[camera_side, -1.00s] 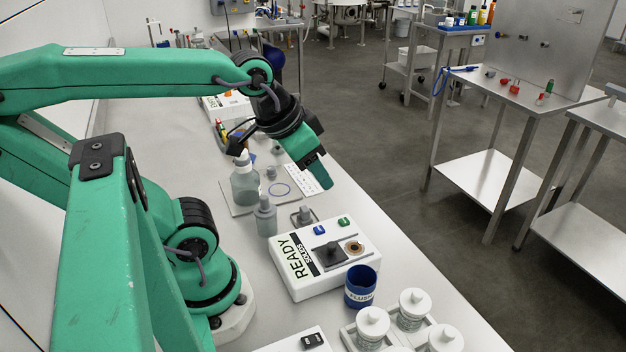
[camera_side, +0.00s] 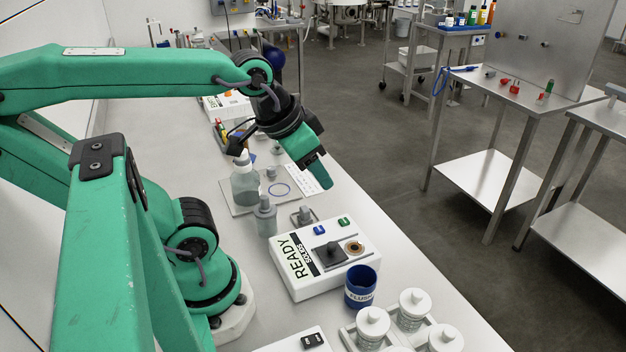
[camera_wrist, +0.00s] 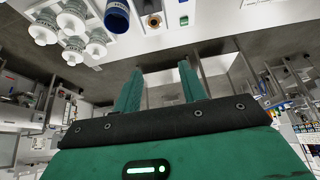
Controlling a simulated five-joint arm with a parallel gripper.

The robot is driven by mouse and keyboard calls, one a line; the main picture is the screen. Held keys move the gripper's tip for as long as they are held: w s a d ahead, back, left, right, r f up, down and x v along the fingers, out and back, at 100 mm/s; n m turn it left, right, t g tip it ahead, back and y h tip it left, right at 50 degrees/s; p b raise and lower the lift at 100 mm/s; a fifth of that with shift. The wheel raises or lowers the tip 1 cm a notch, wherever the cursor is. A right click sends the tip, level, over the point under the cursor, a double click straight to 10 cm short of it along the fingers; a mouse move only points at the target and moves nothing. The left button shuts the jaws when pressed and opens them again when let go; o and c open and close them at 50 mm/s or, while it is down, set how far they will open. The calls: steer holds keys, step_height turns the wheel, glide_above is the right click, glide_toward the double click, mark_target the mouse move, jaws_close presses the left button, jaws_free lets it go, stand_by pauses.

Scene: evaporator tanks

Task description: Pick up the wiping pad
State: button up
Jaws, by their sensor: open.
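My gripper (camera_side: 318,178) hangs over the bench on the bent green arm, above the area behind the READY box. In the wrist view its two green fingers (camera_wrist: 160,85) are spread apart with nothing between them. I cannot say for sure which thing is the wiping pad. A small grey block (camera_side: 303,216) sits on the bench just behind the box, below my gripper and apart from it. A dark square piece (camera_side: 330,254) lies on top of the white READY box (camera_side: 310,285), beside a round brown disc (camera_side: 354,247).
A blue FLUSH cup (camera_side: 361,287) and several white-lidded jars (camera_side: 412,309) stand at the front.

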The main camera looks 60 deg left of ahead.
steer(key=shift+o, duration=1.1)
steer(key=g, duration=0.5)
glide_above(305, 208)
steer(key=f, duration=1.5)
steer(key=shift+d, duration=0.35)
steer(key=shift+a+f+g, duration=0.3)
steer(key=shift+a+f, duration=0.05)
steer(key=shift+f, duration=0.05)
steer(key=shift+f, duration=0.1)
